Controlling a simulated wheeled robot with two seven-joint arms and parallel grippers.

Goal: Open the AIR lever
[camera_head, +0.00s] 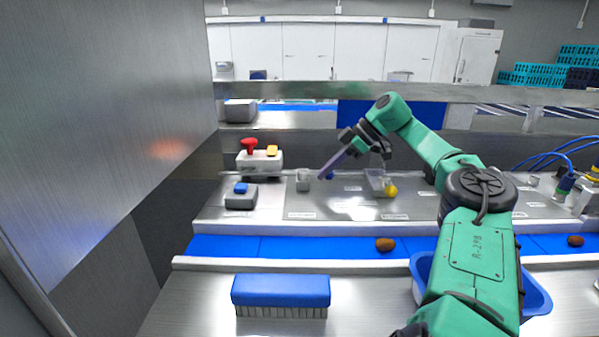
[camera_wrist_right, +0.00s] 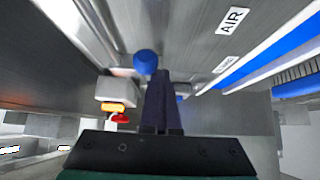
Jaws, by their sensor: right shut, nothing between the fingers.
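The AIR label (camera_wrist_right: 232,20) shows in the upper right of the wrist view. A round blue knob (camera_wrist_right: 146,62), likely that of the AIR lever, is just beyond my fingertips in that view. In the head view a small blue spot (camera_head: 331,175) shows beside the fingers, over the steel panel. My right gripper (camera_head: 322,177) points down and left at the panel, with its fingers together and empty. It also shows in the wrist view (camera_wrist_right: 162,76). I cannot tell whether it touches the knob. The lever's shaft is mostly hidden. My left gripper is out of view.
A pale box with a red button (camera_head: 260,160) and a grey box with a blue button (camera_head: 241,197) stand left of the gripper. A yellow knob (camera_head: 391,190) is to its right. The blue belt (camera_head: 320,247) and a blue brush (camera_head: 281,290) lie in front.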

